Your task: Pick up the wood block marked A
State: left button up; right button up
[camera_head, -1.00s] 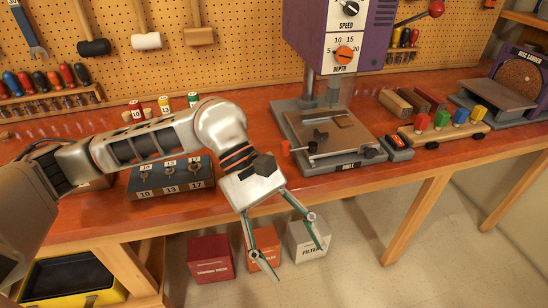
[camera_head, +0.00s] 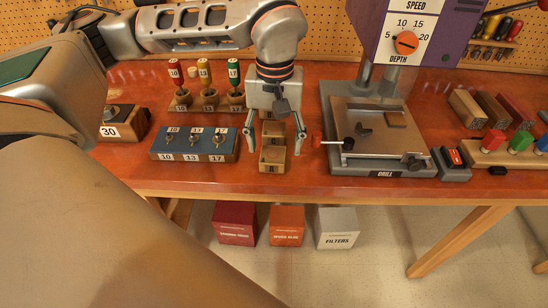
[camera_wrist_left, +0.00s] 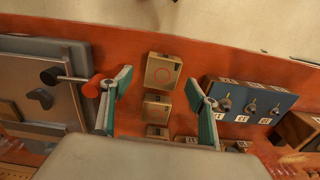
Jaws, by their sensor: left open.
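Small wood blocks stand in a row on the red-brown bench. The nearest block (camera_head: 272,160) has a small dark mark on its front face that I cannot read; in the left wrist view its top (camera_wrist_left: 163,72) carries a red ring. A second block (camera_head: 272,130) stands behind it, and it also shows in the left wrist view (camera_wrist_left: 157,108). A third block (camera_wrist_left: 157,132) is partly hidden by my gripper. I cannot tell which is marked A. My left gripper (camera_head: 275,144) is open and empty, pointing down, its fingers either side of the row. My right gripper is not in view.
A blue socket holder (camera_head: 195,157) stands left of the blocks, with colour-handled tools (camera_head: 205,85) behind it. The drill press base (camera_head: 375,165) with its red-knobbed lever (camera_head: 317,139) is close on the right. The bench's front edge is just before the blocks.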

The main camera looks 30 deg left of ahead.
aim_at(273, 154)
pick_arm(q)
jog(key=f, duration=0.3)
jog(key=shift+s+a+f, duration=0.15)
jog(key=shift+a+f, duration=0.1)
jog(key=shift+f, duration=0.35)
jog(key=c, duration=1.2)
jog(key=shift+r, duration=0.1)
